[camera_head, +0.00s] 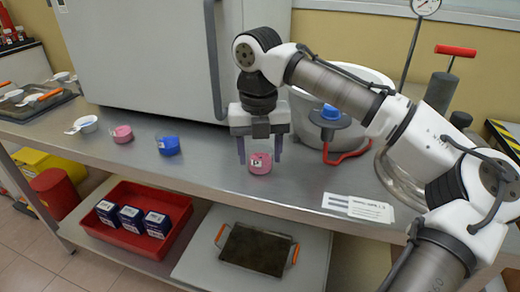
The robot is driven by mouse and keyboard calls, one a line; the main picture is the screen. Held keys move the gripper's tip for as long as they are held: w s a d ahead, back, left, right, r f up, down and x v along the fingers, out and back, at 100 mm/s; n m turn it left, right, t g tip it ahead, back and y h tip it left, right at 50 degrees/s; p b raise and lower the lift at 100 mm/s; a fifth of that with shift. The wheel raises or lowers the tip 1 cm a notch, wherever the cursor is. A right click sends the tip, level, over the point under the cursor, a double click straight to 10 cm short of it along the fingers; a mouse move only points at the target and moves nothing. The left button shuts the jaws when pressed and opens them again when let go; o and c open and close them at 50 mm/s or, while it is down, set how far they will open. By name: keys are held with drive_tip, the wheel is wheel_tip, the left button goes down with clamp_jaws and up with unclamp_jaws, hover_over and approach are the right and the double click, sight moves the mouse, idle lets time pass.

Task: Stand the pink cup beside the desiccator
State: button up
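A small pink cup (260,165) with a white label stands upright on the steel bench, near its front edge. My gripper (260,157) points down over this cup, its fingers spread on either side. A gap shows between each finger and the cup, so the gripper looks open. Another pink cup (122,134) stands farther left on the bench. A blue-knobbed fitting with a red hose (329,120) is right of my gripper, by a large white round vessel (304,116). I cannot tell for sure which vessel is the desiccator; my arm partly hides this area.
A blue cup (168,146) and a white cup (86,124) stand to the left on the bench (205,165). A labelled card (358,207) lies at the front right. A large white cabinet (140,60) stands behind. A red tray (118,193) is on the shelf below.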

drive_tip(key=shift+o, duration=1.1)
wheel_tip(320, 180, up, 12)
drive_tip(key=p, duration=0.3)
drive_tip(key=shift+r, duration=0.15)
